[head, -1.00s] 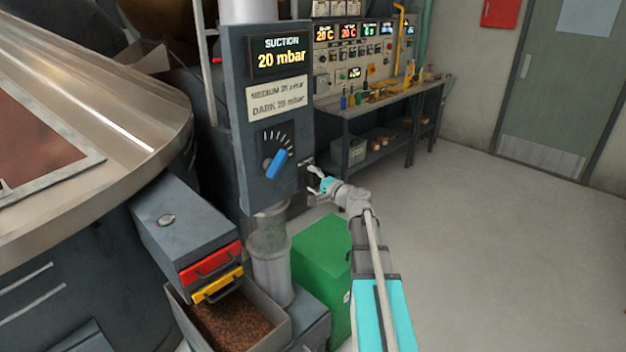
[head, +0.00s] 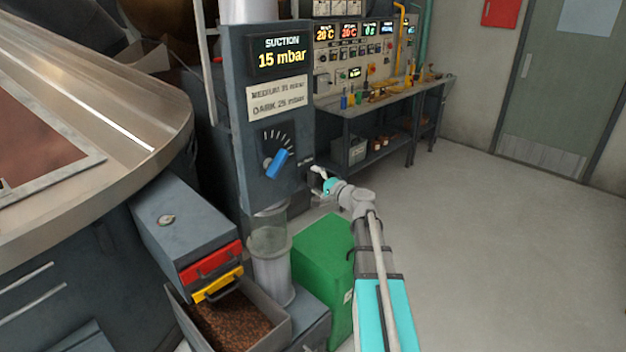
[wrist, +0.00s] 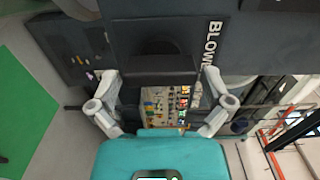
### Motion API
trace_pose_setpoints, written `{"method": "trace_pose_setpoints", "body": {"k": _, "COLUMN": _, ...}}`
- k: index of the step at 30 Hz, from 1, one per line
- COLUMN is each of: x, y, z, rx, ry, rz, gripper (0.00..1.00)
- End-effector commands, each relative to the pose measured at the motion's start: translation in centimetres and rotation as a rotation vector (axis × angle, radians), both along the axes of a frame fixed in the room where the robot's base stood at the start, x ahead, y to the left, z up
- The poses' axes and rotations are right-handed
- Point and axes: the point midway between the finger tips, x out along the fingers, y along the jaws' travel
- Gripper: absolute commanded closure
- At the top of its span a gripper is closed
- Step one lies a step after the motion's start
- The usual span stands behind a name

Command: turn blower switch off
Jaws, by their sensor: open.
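The grey suction panel (head: 242,140) has a display reading 15 mbar and a blue-handled dial (head: 277,163). In the wrist view, white lettering on a dark face, partly cut off, reads "BLOW" (wrist: 212,42). A dark protruding part, likely the blower switch (wrist: 163,68), sits beside it, between my fingers. Its on or off position cannot be made out. My gripper (head: 318,176) is beside the right side of the panel in the head view. In the wrist view my gripper (wrist: 160,82) is open, with its fingers spread to both sides of the dark part; contact cannot be told.
A green box (head: 322,262) stands below my arm. A bin of brown beans (head: 238,325) is at the lower left. A workbench (head: 385,103) with instruments is behind the panel. The floor to the right (head: 500,240) is clear.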

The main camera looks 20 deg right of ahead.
Motion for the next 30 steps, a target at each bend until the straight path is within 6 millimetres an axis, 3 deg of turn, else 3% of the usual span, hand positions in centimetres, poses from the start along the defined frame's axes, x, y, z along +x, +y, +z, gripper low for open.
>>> {"method": "trace_pose_setpoints", "body": {"k": 18, "x": -8.5, "y": -3.0, "z": 0.0, "rx": -0.001, "ry": 0.000, "rz": -0.002, "gripper": 0.00}}
{"method": "trace_pose_setpoints", "body": {"k": 30, "x": -10.2, "y": -3.8, "z": 0.0, "rx": -0.001, "ry": 0.001, "rz": 0.000, "gripper": 0.00}}
